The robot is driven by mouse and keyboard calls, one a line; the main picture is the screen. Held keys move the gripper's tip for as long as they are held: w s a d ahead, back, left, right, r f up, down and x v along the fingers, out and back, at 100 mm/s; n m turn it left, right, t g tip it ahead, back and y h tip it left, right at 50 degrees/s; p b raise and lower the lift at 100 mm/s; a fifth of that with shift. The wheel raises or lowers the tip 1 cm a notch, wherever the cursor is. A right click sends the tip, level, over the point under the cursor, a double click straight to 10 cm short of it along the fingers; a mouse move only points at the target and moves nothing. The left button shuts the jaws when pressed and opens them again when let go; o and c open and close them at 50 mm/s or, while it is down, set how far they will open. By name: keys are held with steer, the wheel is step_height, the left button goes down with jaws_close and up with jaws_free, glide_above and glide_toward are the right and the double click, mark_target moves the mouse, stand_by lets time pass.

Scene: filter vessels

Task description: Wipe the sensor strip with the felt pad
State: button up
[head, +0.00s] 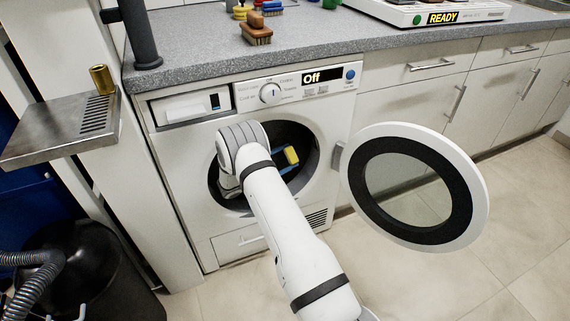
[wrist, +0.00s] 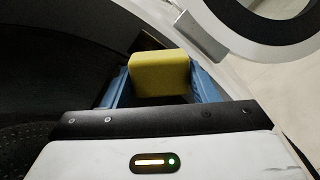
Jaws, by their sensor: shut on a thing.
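My gripper (wrist: 160,88) has its two blue fingers shut on a yellow block, which looks like the felt pad (wrist: 160,72). In the head view the pad (head: 291,155) shows as a small yellow patch inside the dark round opening of the front-loading machine (head: 330,110). My arm reaches in through this opening and covers much of its left and lower part. I cannot make out the sensor strip in either view. I cannot tell whether the pad touches anything inside the drum.
The machine's round door (head: 470,180) stands open to the right. The machine's display (head: 322,76) reads "Off". A brown brush (head: 256,34) and other small items lie on the grey counter (head: 200,50) above. A metal shelf (head: 50,135) with a brass cylinder (head: 101,79) is at left.

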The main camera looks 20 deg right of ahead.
mark_target(312, 139)
steer(key=shift+d+r+p, duration=0.25)
steer(key=shift+d+p, duration=0.05)
steer(key=shift+d, duration=0.2)
steer(key=shift+p+x, duration=0.7)
steer(key=shift+x, duration=1.7)
steer(key=shift+x, duration=1)
steer(key=shift+w+f, duration=0.1)
steer(key=shift+f, duration=0.05)
steer(key=shift+w+f+b, duration=0.15)
steer(key=shift+w+b, duration=0.4)
steer(key=shift+b, duration=0.1)
steer(key=shift+w+a+b, duration=0.15)
steer(key=shift+w+b, duration=0.5)
steer(key=shift+w, duration=0.1)
steer(key=shift+w+b, duration=0.5)
steer(key=shift+w, duration=0.2)
steer(key=shift+s+r, duration=0.1)
steer(key=shift+r, duration=0.1)
